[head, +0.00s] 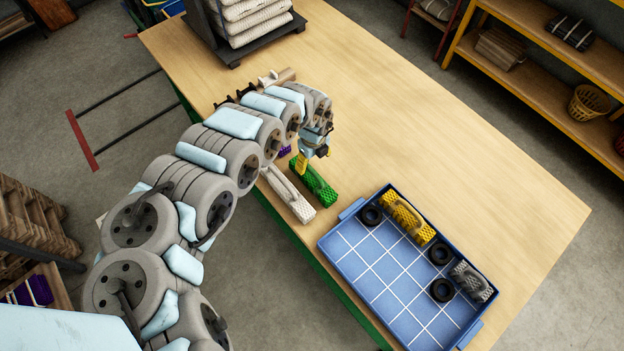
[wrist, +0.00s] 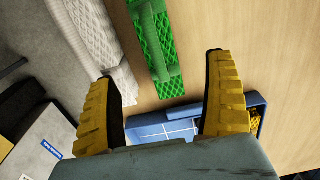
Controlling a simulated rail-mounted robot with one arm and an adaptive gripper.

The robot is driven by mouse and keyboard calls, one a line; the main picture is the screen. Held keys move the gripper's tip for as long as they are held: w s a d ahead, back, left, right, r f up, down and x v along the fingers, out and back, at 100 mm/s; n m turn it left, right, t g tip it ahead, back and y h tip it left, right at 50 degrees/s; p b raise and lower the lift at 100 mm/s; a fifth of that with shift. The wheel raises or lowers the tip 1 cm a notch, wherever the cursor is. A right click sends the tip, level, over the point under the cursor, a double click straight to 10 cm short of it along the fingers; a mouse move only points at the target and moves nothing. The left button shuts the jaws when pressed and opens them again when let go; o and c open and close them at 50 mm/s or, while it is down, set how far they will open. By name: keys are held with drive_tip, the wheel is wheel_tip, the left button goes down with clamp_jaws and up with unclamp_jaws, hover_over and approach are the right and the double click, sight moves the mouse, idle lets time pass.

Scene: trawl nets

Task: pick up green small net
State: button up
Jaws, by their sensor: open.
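The green small net (head: 313,182) lies on the wooden table, just right of a white net (head: 288,194) and left of the blue tray. It also shows in the wrist view (wrist: 153,45), at the top middle. My gripper (head: 307,160) is near the far end of the green net in the head view. In the wrist view my gripper (wrist: 160,72) has its two yellow fingers wide apart, with nothing between them. The green net appears beyond the fingertips, and its top end is cut off by the frame. I cannot tell the exact height of the gripper above it.
A blue tray (head: 345,262) holds a yellow net (head: 407,217), a grey net (head: 472,282) and several black rings. A purple net (head: 285,152) is partly hidden by my arm. White stacked nets (head: 250,20) stand at the table's far end. The table's right side is clear.

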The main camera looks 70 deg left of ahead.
sight(313, 177)
drive_tip(key=shift+d+f, duration=0.1)
drive_tip(key=shift+f, duration=1.9)
drive_tip(key=shift+w+f, duration=0.15)
drive_tip(key=shift+f, duration=1.1)
drive_tip(key=shift+f, duration=0.2)
drive_tip(key=shift+s+f, duration=0.2)
drive_tip(key=shift+f, duration=0.5)
drive_tip(key=shift+s+f, duration=0.2)
drive_tip(key=shift+f, duration=0.5)
drive_tip(key=shift+w+f+b, duration=0.1)
drive_tip(key=shift+f+b, duration=0.35)
drive_tip(key=shift+f, duration=0.65)
